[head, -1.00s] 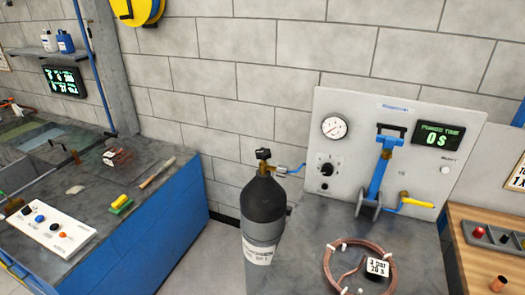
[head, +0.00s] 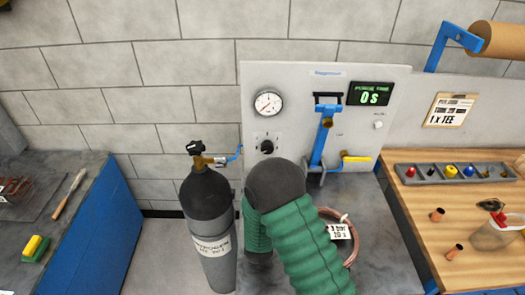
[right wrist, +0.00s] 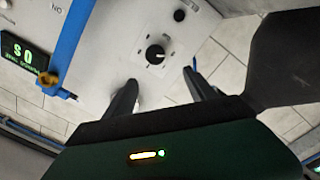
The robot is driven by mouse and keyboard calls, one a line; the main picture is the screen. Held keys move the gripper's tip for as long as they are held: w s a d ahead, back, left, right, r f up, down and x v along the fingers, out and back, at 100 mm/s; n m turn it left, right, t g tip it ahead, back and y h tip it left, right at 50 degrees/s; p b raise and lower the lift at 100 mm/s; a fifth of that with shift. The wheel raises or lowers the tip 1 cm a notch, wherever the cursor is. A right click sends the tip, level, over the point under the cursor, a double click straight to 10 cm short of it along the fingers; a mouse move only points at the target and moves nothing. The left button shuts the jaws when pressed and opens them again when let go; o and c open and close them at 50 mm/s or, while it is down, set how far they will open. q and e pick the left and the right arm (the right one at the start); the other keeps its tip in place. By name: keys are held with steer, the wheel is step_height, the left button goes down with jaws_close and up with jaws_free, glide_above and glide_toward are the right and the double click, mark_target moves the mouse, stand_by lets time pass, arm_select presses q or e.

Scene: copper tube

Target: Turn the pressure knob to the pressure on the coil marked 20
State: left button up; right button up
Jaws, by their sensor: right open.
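The black pressure knob (head: 267,146) sits on the light panel under the round gauge (head: 268,103). It also shows in the right wrist view (right wrist: 155,54), seen nearly face-on with tick marks around it. The copper coil (head: 352,252) lies on the grey bench, partly hidden by my right arm. Its white tag (head: 339,231) reads 3 bar, 20 s. My right gripper (right wrist: 161,76) is open and empty, its two dark fingers apart and pointing at the panel just short of the knob. In the head view my green-sleeved arm hides it. My left gripper is not in view.
A dark nitrogen cylinder (head: 209,225) stands left of the panel. A blue clamp lever (head: 322,140) and yellow-handled valve (head: 354,159) are right of the knob. The purge timer (head: 369,96) reads 0 s. A wooden bench (head: 420,200) with a parts tray is at the right.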

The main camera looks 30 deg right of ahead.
mark_target(267, 151)
steer(key=x, duration=0.3)
steer(key=s+d+x, duration=0.1)
steer(key=x, duration=0.3)
steer(key=d+p+x, duration=0.1)
steer(key=x, duration=0.2)
steer(key=shift+d+f, duration=0.15)
steer(key=shift+f, duration=0.1)
steer(key=x, duration=0.2)
steer(key=shift+w, duration=0.35)
steer(key=shift+w+a+r, duration=0.1)
steer(key=shift+w+a, duration=0.15)
steer(key=shift+w, duration=0.05)
steer(key=shift+a+r, duration=0.1)
steer(key=shift+a, duration=0.2)
steer(key=shift+d, duration=0.65)
steer(key=c, duration=0.9)
steer(key=shift+a, duration=0.15)
steer(key=c, duration=0.5)
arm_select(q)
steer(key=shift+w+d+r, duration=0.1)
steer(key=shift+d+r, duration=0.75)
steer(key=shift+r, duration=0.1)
arm_select(e)
steer(key=shift+w+a, duration=0.1)
